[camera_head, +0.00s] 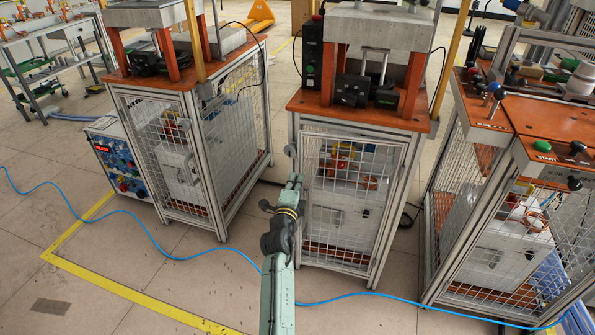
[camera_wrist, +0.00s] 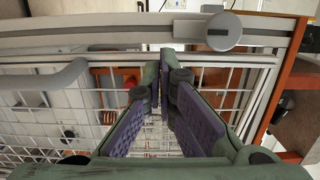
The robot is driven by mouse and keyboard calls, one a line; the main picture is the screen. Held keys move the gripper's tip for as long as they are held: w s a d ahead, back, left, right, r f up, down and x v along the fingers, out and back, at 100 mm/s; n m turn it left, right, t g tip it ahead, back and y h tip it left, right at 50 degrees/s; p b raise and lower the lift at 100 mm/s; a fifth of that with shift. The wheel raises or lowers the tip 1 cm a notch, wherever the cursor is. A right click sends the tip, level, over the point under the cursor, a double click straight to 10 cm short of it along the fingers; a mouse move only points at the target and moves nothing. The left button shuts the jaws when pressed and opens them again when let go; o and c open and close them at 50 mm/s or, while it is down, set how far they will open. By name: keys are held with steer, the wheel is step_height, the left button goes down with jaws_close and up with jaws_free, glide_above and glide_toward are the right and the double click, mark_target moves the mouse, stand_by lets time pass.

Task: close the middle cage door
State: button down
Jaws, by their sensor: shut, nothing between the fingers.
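The middle cage (camera_head: 384,262) is a metal-framed cabinet with an orange top. Its mesh front door (camera_head: 345,205) stands in or very close to the front frame; I cannot tell whether a gap is left. In the wrist view the door mesh (camera_wrist: 235,80) fills the space behind my fingers, with a grey curved handle (camera_wrist: 45,80) at left. A round grey knob (camera_wrist: 223,30) sits on the frame bar. My gripper (camera_head: 295,180) is shut and empty at the door's left edge; its fingers (camera_wrist: 160,75) point toward the door. Contact with the door cannot be made out.
A left cage (camera_head: 180,200) and a right cage (camera_head: 500,240) flank the middle one. A blue cable (camera_head: 130,222) runs across the floor before the cages. Yellow tape (camera_head: 120,285) marks the floor. Open floor lies at front left.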

mark_target(299, 170)
steer(key=shift+w+d, duration=0.2)
steer(key=shift+w, duration=0.85)
steer(key=w+b, duration=0.1)
steer(key=b, duration=0.3)
steer(key=shift+w+f+h, duration=0.1)
steer(key=shift+f+h, duration=0.2)
steer(key=shift+f, duration=0.1)
steer(key=shift+w+d+r+m+b, duration=0.1)
steer(key=shift+w+m+b, duration=0.25)
steer(key=shift+b, duration=0.75)
steer(key=shift+w+r+h+b, duration=0.2)
steer(key=shift+r+h+b, duration=0.1)
steer(key=shift+b, duration=0.05)
